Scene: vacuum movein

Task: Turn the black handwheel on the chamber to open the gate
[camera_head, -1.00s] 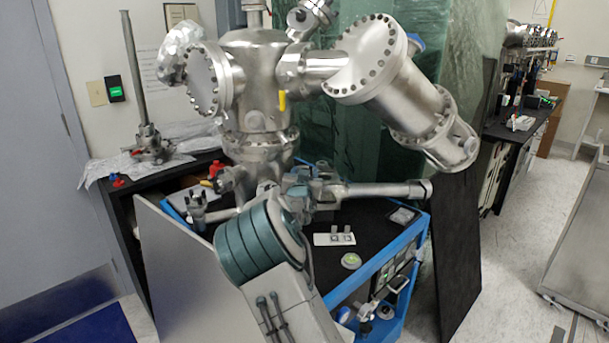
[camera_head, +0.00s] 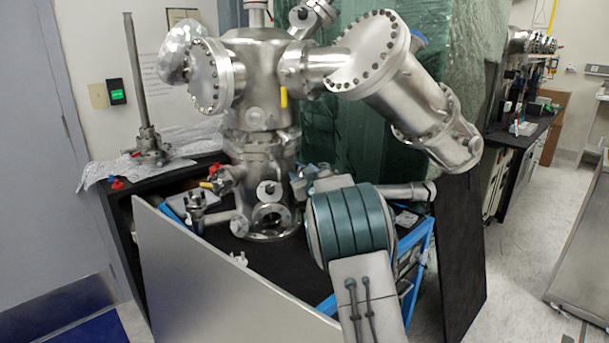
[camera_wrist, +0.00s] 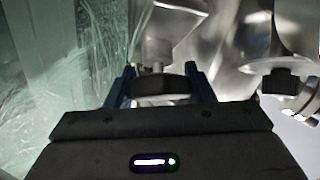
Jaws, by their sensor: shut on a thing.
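The steel chamber (camera_head: 262,75) stands on a cart at the centre of the head view, with flanged ports and a long tilted cylinder (camera_head: 405,95) at upper right. In the wrist view, the black handwheel (camera_wrist: 165,87) shows as a dark, rounded piece between the two blue fingers of my gripper (camera_wrist: 161,78). My gripper is shut on it, with a finger on either side. In the head view my own arm stands in front of the cart's right part and hides the handwheel and most of my gripper. The gate inside the chamber cannot be seen.
The blue-framed cart (camera_head: 411,285) has a black top. A grey panel (camera_head: 210,285) leans at its front left. A black panel (camera_head: 459,255) stands at its right, with green wrapped sheeting (camera_head: 455,70) behind. The floor (camera_head: 535,230) at right is open.

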